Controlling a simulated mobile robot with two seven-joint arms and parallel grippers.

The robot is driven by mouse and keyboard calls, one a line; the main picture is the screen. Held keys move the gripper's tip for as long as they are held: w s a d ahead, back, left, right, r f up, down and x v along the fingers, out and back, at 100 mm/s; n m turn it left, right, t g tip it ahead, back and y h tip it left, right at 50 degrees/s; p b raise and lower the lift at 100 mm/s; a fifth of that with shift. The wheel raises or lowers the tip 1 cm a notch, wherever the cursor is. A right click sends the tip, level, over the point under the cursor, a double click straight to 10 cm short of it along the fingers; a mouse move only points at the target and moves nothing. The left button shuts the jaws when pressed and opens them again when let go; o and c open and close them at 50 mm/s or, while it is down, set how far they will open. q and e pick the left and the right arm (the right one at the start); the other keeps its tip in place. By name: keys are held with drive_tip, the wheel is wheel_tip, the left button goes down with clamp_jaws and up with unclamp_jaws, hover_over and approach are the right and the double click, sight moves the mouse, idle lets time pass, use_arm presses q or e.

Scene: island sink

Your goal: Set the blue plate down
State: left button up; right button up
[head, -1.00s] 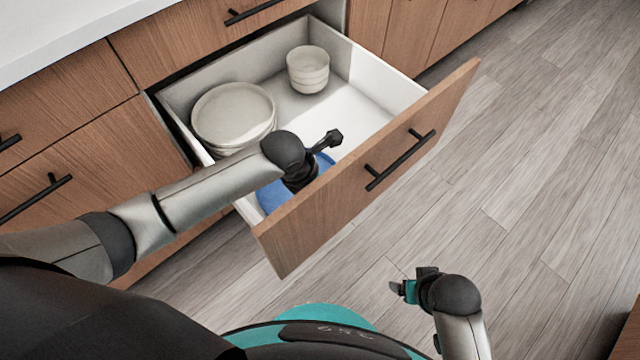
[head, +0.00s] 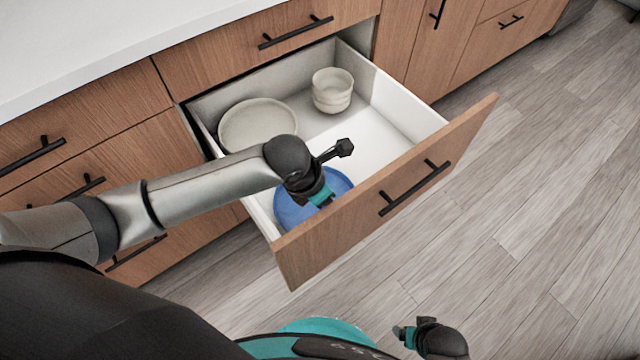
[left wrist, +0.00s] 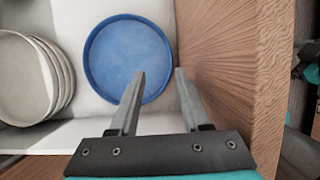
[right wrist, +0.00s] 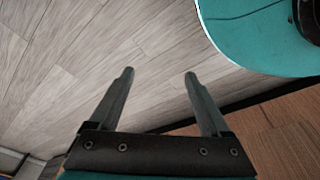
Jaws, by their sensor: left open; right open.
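The blue plate (head: 292,214) lies flat in the front left part of the open drawer, partly hidden by my left arm in the head view. In the left wrist view the whole round plate (left wrist: 128,58) shows on the white drawer floor, beside the drawer front. My left gripper (left wrist: 160,72) is open and empty over the plate's near right edge, its fingers apart. My right gripper (right wrist: 159,72) is open and empty, away from the drawer above the wood floor.
A stack of cream plates (head: 252,122) stands at the drawer's back left, and stacked cream bowls (head: 332,92) at its back right. The drawer front (head: 400,190) with a black handle forms a near wall. The drawer's right part is clear.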

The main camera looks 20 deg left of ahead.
use_arm(q)
drive_tip(key=shift+p+v, duration=1)
drive_tip(key=shift+v, duration=1.45)
use_arm(e)
drive_tip(key=shift+s+d+f, duration=0.6)
drive_tip(key=shift+s+f, duration=0.1)
drive_tip(key=shift+f, duration=0.1)
drive_tip(key=shift+s+d+f, duration=0.55)
drive_tip(key=shift+s+f, duration=0.15)
drive_tip(key=shift+f, duration=0.1)
